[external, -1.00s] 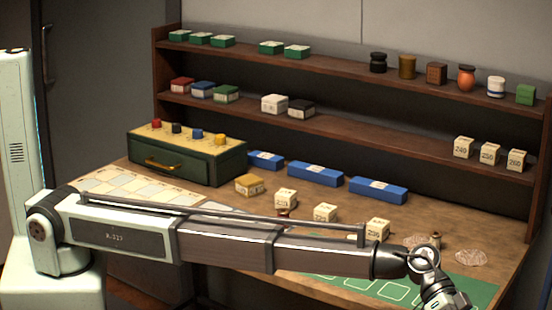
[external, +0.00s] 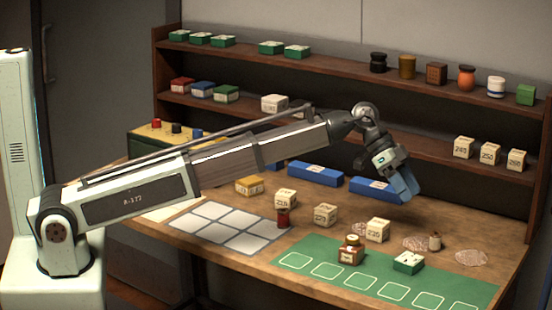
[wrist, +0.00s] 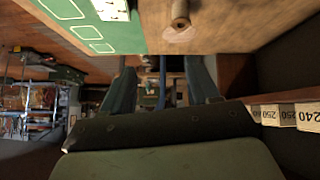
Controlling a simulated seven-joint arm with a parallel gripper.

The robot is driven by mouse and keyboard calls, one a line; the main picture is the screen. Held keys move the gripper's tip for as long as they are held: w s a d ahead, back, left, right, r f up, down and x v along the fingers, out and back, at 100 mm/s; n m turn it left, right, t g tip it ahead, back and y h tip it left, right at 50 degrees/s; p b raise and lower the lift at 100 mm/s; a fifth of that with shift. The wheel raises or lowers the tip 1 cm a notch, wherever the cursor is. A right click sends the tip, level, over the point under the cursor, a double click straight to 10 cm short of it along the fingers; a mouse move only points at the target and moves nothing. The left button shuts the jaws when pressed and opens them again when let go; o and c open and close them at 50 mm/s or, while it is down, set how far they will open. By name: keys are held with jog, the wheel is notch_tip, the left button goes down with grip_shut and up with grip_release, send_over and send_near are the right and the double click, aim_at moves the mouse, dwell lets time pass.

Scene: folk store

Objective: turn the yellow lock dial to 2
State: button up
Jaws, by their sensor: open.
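The green lock box (external: 140,140) stands at the back left of the table, mostly hidden behind my arm. On its cream top I see a red dial (external: 156,123), a black dial (external: 177,127) and a blue dial (external: 197,133). The yellow dial is hidden behind my arm, so its setting cannot be seen. My gripper (external: 408,192) is open and empty over the right part of the table, far right of the box. Its two fingers (wrist: 160,88) also show apart in the wrist view.
Blue boxes (external: 315,174) stand along the table's back. Shelves (external: 330,112) rise behind, and a green mat (external: 300,250) lies in front.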

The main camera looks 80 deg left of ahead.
jog(key=s+a+r+n+y, duration=0.1)
jog(key=s+a+y, duration=0.15)
jog(key=a, duration=0.75)
jog(key=s+a+y, duration=0.1)
jog(key=s+a, duration=0.3)
jog(key=a, duration=0.5)
jog(key=n+g+y, duration=0.3)
jog(key=n+g, duration=0.3)
jog(key=n, duration=0.1)
send_near(221, 136)
notch_tip(221, 136, down, 9)
jog(key=shift+a+r, duration=0.1)
jog(key=shift+a, duration=0.1)
jog(key=c, duration=1)
jog(key=shift+c, duration=0.2)
